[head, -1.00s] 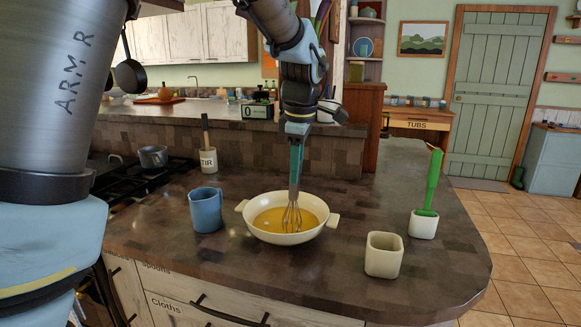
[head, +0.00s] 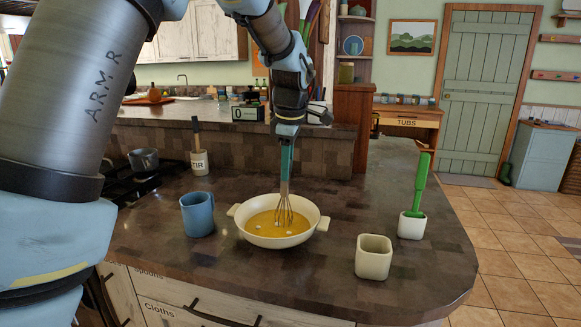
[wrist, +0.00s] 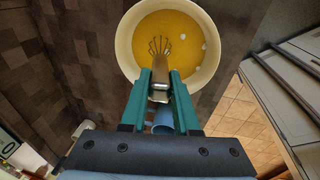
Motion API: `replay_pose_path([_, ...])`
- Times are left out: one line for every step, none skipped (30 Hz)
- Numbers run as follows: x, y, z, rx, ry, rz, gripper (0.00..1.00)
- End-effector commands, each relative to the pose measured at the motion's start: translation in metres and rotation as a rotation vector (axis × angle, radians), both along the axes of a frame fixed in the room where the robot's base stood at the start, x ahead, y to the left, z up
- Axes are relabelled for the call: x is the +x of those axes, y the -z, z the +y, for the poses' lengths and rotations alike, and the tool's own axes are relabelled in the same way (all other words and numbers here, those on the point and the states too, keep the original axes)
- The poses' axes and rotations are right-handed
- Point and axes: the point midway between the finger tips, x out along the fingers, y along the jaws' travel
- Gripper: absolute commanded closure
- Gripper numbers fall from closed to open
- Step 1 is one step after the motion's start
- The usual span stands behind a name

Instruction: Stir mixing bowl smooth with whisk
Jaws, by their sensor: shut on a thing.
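The cream mixing bowl (head: 249,239) with two side handles stands on the counter and holds a yellow liquid with a few small white spots. My gripper (head: 286,158) is above the bowl, pointing down, shut on the handle of the whisk (head: 284,210). The whisk is near upright, its wires down in the yellow liquid. In the wrist view, the teal fingers of my gripper (wrist: 160,95) close on the whisk handle, and the whisk wires (wrist: 159,46) show inside the bowl (wrist: 125,48). The wire tips are hidden in the liquid.
A blue mug (head: 197,215) stands left of the bowl. An empty cream pot (head: 373,257) stands to the right, and a cream holder with a green-handled tool (head: 420,187) behind it. A labelled utensil crock (head: 199,163) and the stove (head: 135,180) are at back left.

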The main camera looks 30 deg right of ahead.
Motion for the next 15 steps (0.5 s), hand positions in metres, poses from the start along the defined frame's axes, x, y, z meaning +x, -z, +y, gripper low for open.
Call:
replay_pose_path([0.004,0.0,0.002,0.0,-0.003,-0.001,1.0])
replay_pose_path([0.006,0.0,0.003,0.0,-0.003,-0.001,1.0])
replay_pose_path([0.008,0.0,0.004,-0.001,-0.001,-0.001,1.0])
replay_pose_path([0.009,0.0,0.005,-0.001,-0.001,-0.001,1.0])
replay_pose_path([0.009,0.0,0.005,-0.001,0.0,-0.001,1.0])
replay_pose_path([0.01,0.0,0.006,-0.001,0.0,-0.001,1.0])
replay_pose_path([0.01,0.001,0.006,-0.001,0.0,-0.001,1.0])
replay_pose_path([0.01,0.001,0.007,-0.001,-0.001,-0.001,1.0])
replay_pose_path([0.011,0.001,0.009,-0.001,-0.001,-0.001,1.0])
replay_pose_path([0.011,0.001,0.011,-0.001,-0.002,-0.001,1.0])
replay_pose_path([0.012,0.001,0.013,-0.001,-0.002,-0.001,1.0])
replay_pose_path([0.013,0.002,0.016,-0.001,-0.003,-0.001,1.0])
replay_pose_path([0.014,0.002,0.018,-0.001,-0.003,-0.001,1.0])
replay_pose_path([0.014,0.002,0.02,-0.001,-0.002,-0.001,1.0])
replay_pose_path([0.015,0.002,0.023,0.0,-0.002,0.0,1.0])
